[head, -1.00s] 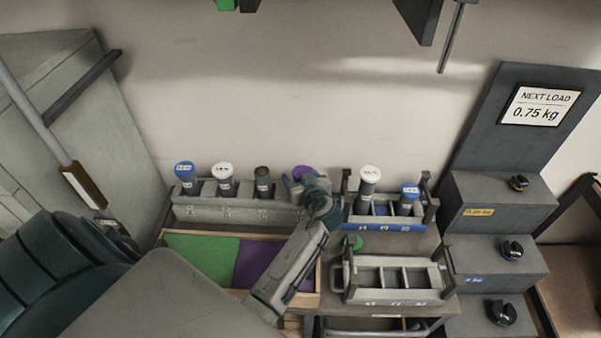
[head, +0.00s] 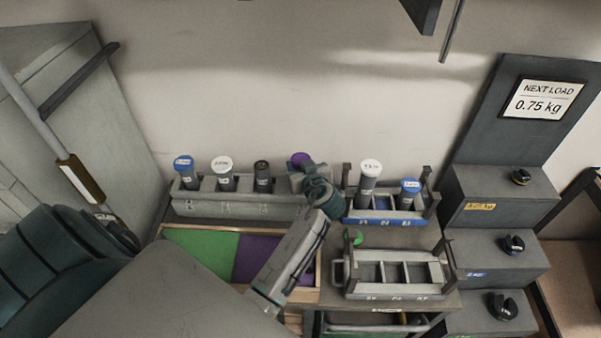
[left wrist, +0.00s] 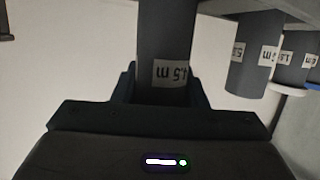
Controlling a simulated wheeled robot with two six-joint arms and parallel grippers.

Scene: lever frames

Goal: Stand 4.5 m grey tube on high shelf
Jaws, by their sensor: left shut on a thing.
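My left gripper (head: 302,178) is at the right end of the long grey rack (head: 245,208). A purple cap (head: 300,159) shows at the gripper in the head view. The tube's lower end is hidden. A dark-topped tube (head: 263,178), a white-capped tube (head: 223,176) and a blue-capped tube (head: 184,174) stand in the grey rack. My right gripper is not in view.
A blue-fronted rack (head: 375,217) at right holds a white-capped tube (head: 368,185) and a blue-capped tube (head: 409,194). Below it stands an empty grey rack (head: 395,291). A green and purple tray (head: 200,245) lies in front. A stepped dark stand (head: 495,225) is at far right.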

